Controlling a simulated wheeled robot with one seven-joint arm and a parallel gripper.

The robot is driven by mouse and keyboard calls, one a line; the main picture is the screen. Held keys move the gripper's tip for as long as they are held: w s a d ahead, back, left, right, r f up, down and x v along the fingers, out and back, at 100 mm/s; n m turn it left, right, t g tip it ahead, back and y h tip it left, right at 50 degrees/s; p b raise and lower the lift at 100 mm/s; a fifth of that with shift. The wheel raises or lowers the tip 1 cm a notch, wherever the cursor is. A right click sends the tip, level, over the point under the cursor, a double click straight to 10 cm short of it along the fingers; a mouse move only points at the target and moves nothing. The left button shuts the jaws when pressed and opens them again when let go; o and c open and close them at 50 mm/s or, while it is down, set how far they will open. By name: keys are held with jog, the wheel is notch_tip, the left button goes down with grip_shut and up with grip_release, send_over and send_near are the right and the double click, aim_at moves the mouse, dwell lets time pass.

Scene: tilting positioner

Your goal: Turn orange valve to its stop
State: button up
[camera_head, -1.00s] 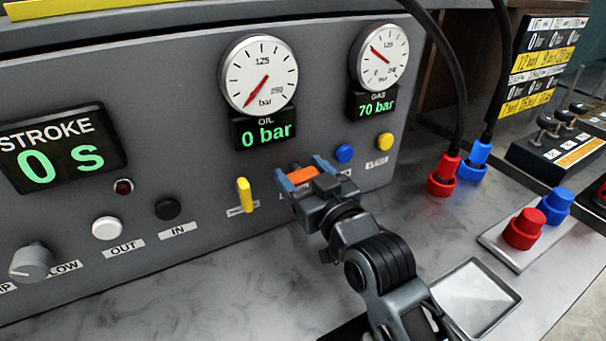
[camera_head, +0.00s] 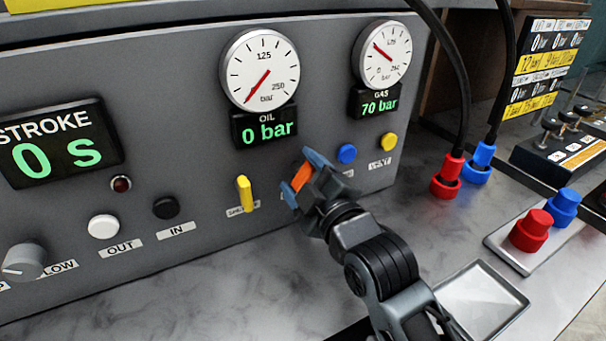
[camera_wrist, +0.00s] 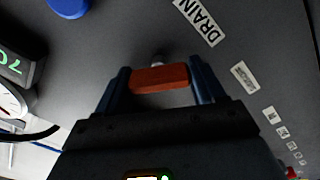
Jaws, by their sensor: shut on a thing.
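The orange valve handle (camera_head: 302,176) is on the grey panel, right of the yellow lever (camera_head: 244,194) and below the oil gauge. It is tilted in the head view, its upper end leaning right. My gripper (camera_head: 305,175) is shut on it, with one blue finger at each end of the handle. In the wrist view the orange handle (camera_wrist: 160,78) lies across between the two fingers (camera_wrist: 160,86), and a small metal stem shows behind it. The label below the valve is mostly hidden by my gripper in the head view.
The oil gauge (camera_head: 259,69) reads 0 bar and the gas gauge (camera_head: 383,54) reads 70 bar. A blue button (camera_head: 347,153) and a yellow button (camera_head: 389,142) sit close to the right of my gripper. Red and blue hose couplings (camera_head: 447,177) stand further right. A shallow tray (camera_head: 480,299) lies on the bench.

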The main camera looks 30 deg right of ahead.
jog(key=n+p, duration=0.1)
jog(key=n, duration=0.3)
jog(key=shift+a, duration=0.15)
jog(key=shift+f+n+p, duration=0.15)
jog(key=shift+n+p, duration=0.5)
jog(key=shift+n, duration=1.05)
jog(key=o, duration=1)
jog(key=shift+c, duration=0.2)
jog(key=s+b, duration=0.1)
jog(key=s, duration=0.6)
jog(key=shift+s, duration=0.4)
jog(key=shift+f, duration=0.1)
